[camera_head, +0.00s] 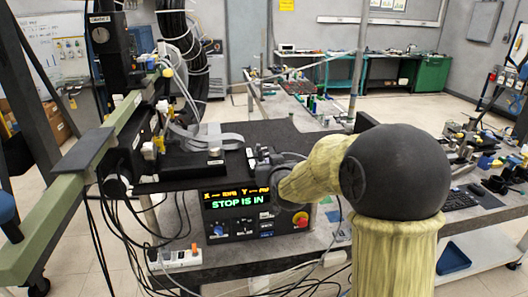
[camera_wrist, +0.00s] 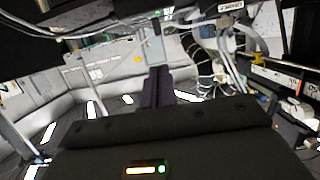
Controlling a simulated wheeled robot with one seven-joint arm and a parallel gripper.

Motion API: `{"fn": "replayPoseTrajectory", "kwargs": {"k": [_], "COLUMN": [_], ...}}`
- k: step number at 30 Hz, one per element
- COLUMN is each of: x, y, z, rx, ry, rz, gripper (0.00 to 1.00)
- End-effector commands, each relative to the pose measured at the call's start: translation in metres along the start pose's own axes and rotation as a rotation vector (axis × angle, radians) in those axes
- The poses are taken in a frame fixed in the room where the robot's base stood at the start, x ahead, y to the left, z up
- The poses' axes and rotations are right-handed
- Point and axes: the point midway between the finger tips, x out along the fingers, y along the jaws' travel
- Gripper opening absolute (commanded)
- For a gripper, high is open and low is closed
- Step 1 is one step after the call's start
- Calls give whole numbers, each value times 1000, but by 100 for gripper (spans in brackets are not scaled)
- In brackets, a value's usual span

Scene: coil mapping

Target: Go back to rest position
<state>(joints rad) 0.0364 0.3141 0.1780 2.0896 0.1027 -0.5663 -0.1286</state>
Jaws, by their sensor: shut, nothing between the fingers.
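My gripper shows in the wrist view (camera_wrist: 157,88) as dark fingers held together beyond its black body, with nothing between them. In the head view my arm, in a yellowish sleeve with a black joint, reaches left toward the measuring bench. Its far end is beside a black control box (camera_head: 245,226), and the fingers are hard to make out there. The box's screen reads "STOP IS IN" in green. A red knob (camera_head: 301,219) on a yellow base sits at the box's right side. In the wrist view the surroundings appear strongly tilted.
A green rail (camera_head: 48,238) and black stage with many loose cables stand at the left. A power strip (camera_head: 175,260) lies on the grey table before the box. A cluttered bench with a keyboard (camera_head: 459,201) is at right. Open floor lies behind.

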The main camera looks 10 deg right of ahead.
Motion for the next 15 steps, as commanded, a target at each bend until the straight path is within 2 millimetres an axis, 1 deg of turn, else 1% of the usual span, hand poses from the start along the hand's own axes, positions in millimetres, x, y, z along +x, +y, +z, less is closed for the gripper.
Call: {"fn": "replayPoseTrajectory", "kwargs": {"k": [2, 5, 8, 9, 11, 12, 14, 15], "x": [-7, -26, -58, -74, -100, -118, -147, -167], "y": [2, 5, 11, 14, 19, 22, 26, 28], "z": [11, 38, 78, 95, 120, 137, 160, 174], "rx": [-2, -5, -2, -1, 6, 13, 22, 29], "ry": [-46, -163, -333, -408, -521, -596, -706, -778], "rz": [0, -3, 2, 4, 12, 19, 29, 35], "gripper": [0, 0, 0, 0, 0, 0, 0, 0]}}
